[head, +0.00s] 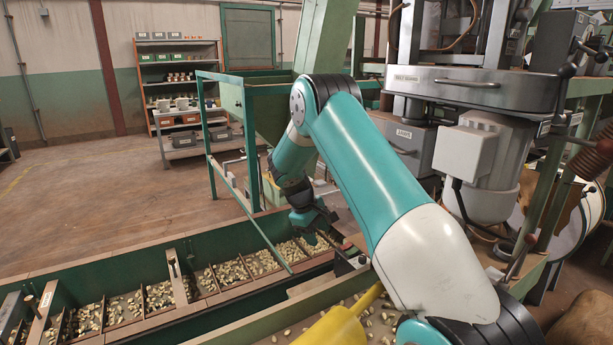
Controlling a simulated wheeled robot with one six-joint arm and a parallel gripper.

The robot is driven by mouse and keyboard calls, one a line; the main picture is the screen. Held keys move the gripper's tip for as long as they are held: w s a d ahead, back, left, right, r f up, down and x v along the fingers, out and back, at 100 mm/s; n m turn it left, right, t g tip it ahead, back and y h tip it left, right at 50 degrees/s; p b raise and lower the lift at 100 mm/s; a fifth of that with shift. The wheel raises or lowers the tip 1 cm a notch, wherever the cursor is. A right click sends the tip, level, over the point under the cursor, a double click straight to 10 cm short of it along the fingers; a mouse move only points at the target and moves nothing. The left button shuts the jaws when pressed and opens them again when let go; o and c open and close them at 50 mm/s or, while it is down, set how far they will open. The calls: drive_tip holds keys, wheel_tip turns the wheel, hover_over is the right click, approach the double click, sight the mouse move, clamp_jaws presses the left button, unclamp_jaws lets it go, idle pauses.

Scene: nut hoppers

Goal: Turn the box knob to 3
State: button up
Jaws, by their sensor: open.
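My teal and white arm reaches down from the right side of the head view. My gripper (316,228) is low over the far end of the long green trough, beside its right wall. It is open, and I see nothing held between its fingers. A small dark box (349,263) with a pale front sits on the trough's edge, just right of and nearer than my gripper. A small reddish part shows near its top. I cannot make out a knob pointer or numbers on it, and my arm hides the area to its right.
The green trough (110,262) has several compartments of nuts and thin upright handles. A yellow scoop (335,328) lies at the front. A green frame (248,130) stands behind my gripper. Machinery with a grey motor (492,165) crowds the right. Floor at the left is clear.

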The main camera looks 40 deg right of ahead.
drive_tip(key=w+r+m+p, duration=0.1)
drive_tip(key=r+m+p, duration=0.2)
drive_tip(key=r+m, duration=0.4)
drive_tip(key=w+r+m+y+p, duration=0.1)
drive_tip(key=r+m, duration=0.6)
drive_tip(key=m, duration=0.8)
drive_tip(key=shift+w+a+r+g+y+p, duration=0.2)
drive_tip(key=shift+w+r+g+y+p, duration=0.1)
drive_tip(key=shift+w+p, duration=0.7)
drive_tip(key=shift+s, duration=0.2)
